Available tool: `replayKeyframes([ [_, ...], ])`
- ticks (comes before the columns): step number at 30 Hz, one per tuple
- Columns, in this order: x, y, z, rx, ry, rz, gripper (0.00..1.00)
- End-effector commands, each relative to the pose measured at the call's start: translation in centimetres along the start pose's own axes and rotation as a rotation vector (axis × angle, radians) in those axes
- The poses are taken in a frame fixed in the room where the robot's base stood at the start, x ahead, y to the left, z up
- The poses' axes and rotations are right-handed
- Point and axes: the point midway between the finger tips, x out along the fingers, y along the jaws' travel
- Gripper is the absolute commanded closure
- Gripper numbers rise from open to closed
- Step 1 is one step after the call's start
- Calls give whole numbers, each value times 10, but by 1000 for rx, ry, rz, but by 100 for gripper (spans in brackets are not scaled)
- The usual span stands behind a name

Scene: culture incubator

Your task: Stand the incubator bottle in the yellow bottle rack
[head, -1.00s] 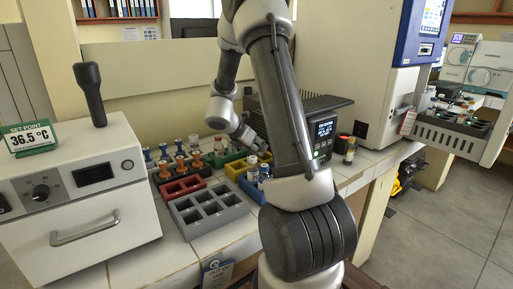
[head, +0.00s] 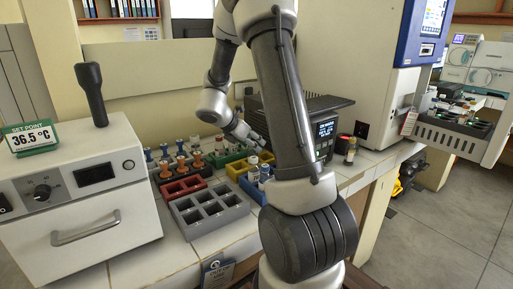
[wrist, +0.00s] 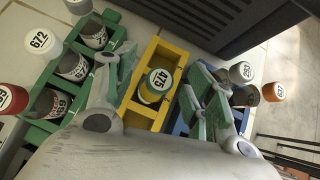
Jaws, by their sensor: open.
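A bottle with a white cap marked 475 (wrist: 160,80) stands in the yellow bottle rack (wrist: 169,52), in the wrist view's middle. A yellow-green band shows below its cap. My gripper (wrist: 163,76) is open, with one finger on each side of this bottle and gaps between. In the head view my gripper (head: 254,138) is above the yellow rack (head: 236,170), and I cannot make out the 475 bottle there. The white incubator (head: 80,215) with a 36.5 °C sign is at left, its front shut.
A green rack (wrist: 113,22) with several bottles lies left of the yellow rack; a blue rack (wrist: 181,124) with bottles lies right. A dark device (head: 318,112) stands close behind. Red (head: 172,188) and empty grey (head: 232,207) racks are nearer the incubator.

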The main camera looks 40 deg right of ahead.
Motion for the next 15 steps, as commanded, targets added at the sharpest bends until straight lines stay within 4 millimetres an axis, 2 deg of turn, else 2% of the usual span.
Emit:
replayKeyframes([
  [1,-14,1,0,2,-1,4,46],
  [6,-50,0,0,1,0,3,46],
  [12,-74,0,0,-3,-1,5,46],
  [15,-84,8,11,-80,-31,79,46],
])
